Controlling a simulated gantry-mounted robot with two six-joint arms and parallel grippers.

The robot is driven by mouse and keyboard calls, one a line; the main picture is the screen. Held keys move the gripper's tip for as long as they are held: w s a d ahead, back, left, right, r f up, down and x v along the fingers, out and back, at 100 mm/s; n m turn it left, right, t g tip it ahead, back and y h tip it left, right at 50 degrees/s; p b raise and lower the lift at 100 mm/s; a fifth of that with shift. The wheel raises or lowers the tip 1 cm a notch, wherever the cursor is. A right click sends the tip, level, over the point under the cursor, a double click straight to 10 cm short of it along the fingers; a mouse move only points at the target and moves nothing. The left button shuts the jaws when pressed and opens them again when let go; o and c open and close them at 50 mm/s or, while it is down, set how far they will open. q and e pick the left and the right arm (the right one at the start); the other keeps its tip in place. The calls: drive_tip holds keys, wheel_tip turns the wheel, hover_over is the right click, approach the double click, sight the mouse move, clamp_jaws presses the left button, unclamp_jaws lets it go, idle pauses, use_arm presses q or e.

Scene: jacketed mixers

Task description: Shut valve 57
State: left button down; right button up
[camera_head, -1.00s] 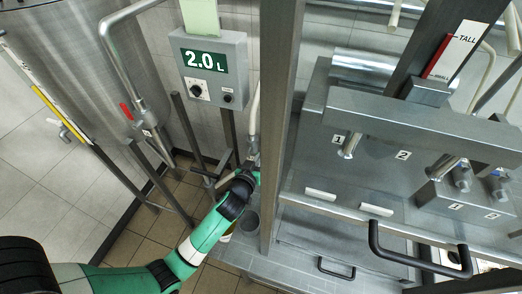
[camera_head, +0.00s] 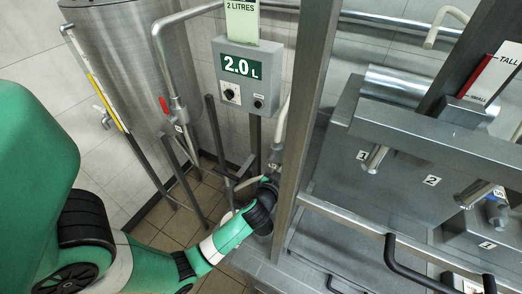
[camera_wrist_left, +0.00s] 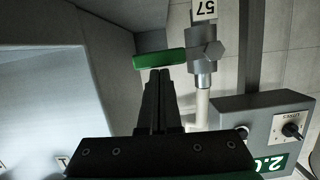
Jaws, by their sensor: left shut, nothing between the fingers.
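Valve 57 shows in the left wrist view as a grey body (camera_wrist_left: 205,55) with a white "57" tag (camera_wrist_left: 205,9) above it and a pale hose below. Its green lever (camera_wrist_left: 160,58) sticks out to the left, crosswise to the pipe. My left gripper (camera_wrist_left: 160,75) is shut and empty, its fingertips right at the lever's lower edge; I cannot tell whether they touch. In the head view the left gripper (camera_head: 272,180) is low beside the post, just below the valve body (camera_head: 277,156), and my wrist partly hides this spot. My right gripper is not in view.
A grey control box (camera_head: 248,75) reading 2.0 L stands close to the valve. A steel post (camera_head: 305,130) rises just right of the gripper. A steel tank (camera_head: 120,70) and a red-handled valve (camera_head: 164,105) are at left. A bench with numbered spouts is at right.

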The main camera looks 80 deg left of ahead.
use_arm(q)
drive_tip(key=shift+r, duration=0.1)
drive_tip(key=s+d+r+p, duration=0.4)
drive_tip(key=s+d+r, duration=0.2)
drive_tip(key=d, duration=0.1)
drive_tip(key=shift+s+d+r, duration=0.15)
drive_tip(key=shift+d, duration=0.05)
idle(0.6)
